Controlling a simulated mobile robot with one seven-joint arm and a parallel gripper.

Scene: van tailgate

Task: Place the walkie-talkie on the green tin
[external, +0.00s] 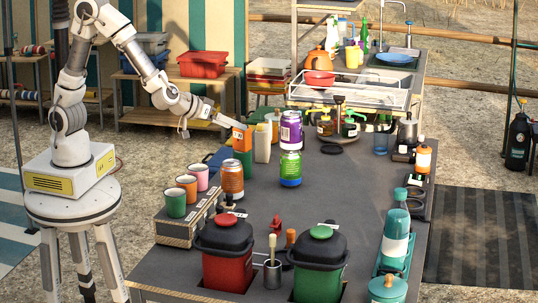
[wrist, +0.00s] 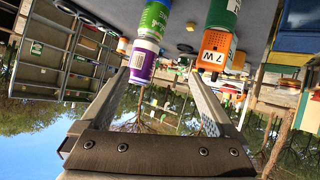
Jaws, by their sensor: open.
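The walkie-talkie (external: 239,138) is an orange block with a dotted face and a white label. It rests on top of the green tin (external: 243,164), which stands at the far left of the dark tailgate table. In the wrist view, which is upside down, the walkie-talkie (wrist: 215,48) shows its "7W" label, with the green tin (wrist: 223,14) on its far side. My gripper (external: 224,121) is open and empty, just left of and above the walkie-talkie. In the wrist view, my gripper (wrist: 162,75) has its fingers spread, and the right fingertip appears close to the walkie-talkie. Contact cannot be told.
A cream container (external: 262,143) stands close right of the tin. A purple can (external: 291,130) is stacked on a green can (external: 290,168). An orange can (external: 231,180) and several mugs (external: 187,186) are nearer. The table's middle (external: 340,195) is clear.

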